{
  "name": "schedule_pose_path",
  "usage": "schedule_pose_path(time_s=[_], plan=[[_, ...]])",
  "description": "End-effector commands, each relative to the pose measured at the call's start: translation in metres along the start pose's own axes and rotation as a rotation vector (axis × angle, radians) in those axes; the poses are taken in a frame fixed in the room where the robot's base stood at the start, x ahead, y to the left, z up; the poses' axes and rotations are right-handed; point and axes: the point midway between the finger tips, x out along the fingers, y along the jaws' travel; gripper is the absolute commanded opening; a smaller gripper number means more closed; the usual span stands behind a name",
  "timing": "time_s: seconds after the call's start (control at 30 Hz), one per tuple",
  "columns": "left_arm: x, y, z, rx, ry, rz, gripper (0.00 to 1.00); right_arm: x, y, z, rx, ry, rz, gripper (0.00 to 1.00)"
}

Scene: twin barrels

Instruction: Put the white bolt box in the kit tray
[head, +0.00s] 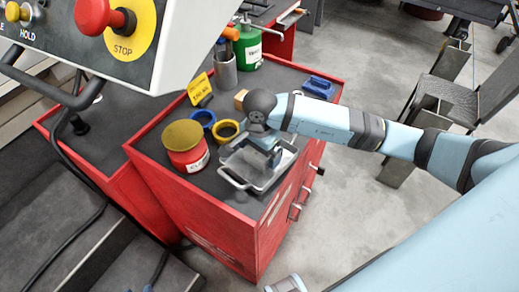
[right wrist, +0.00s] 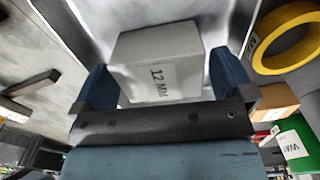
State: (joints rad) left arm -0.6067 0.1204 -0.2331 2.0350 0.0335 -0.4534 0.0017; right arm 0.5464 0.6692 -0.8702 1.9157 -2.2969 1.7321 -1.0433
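The white bolt box (right wrist: 160,62), marked "12 MM", shows in the right wrist view against the grey metal of the kit tray (right wrist: 85,22). In the head view the kit tray (head: 236,181) lies on the red cabinet's dark top, near its front right edge. My left gripper is not in view.
A cardboard-coloured block (head: 240,99), a green container (head: 247,50) and a blue item (head: 319,87) are behind. A control panel (head: 130,40) overhangs upper left.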

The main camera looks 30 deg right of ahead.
Motion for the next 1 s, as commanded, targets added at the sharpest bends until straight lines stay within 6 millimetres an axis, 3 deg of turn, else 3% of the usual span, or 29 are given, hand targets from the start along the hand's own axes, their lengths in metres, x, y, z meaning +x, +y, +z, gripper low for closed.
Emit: schedule_pose_path(time_s=[0.17, 0.5, 0.7, 1.0], plan=[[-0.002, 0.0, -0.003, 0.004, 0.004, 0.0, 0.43, -0.009, -0.001, -0.001, 0.0, 0.001, -0.002, 1.0], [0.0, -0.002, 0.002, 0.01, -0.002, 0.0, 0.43, -0.079, -0.001, -0.001, -0.001, 0.002, -0.005, 1.0], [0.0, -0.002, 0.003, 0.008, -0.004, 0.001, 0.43, -0.111, -0.001, 0.0, 0.0, 0.0, -0.003, 1.0], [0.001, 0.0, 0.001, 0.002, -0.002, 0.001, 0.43, -0.124, 0.0, 0.0, 0.001, -0.001, 0.001, 1.0]])
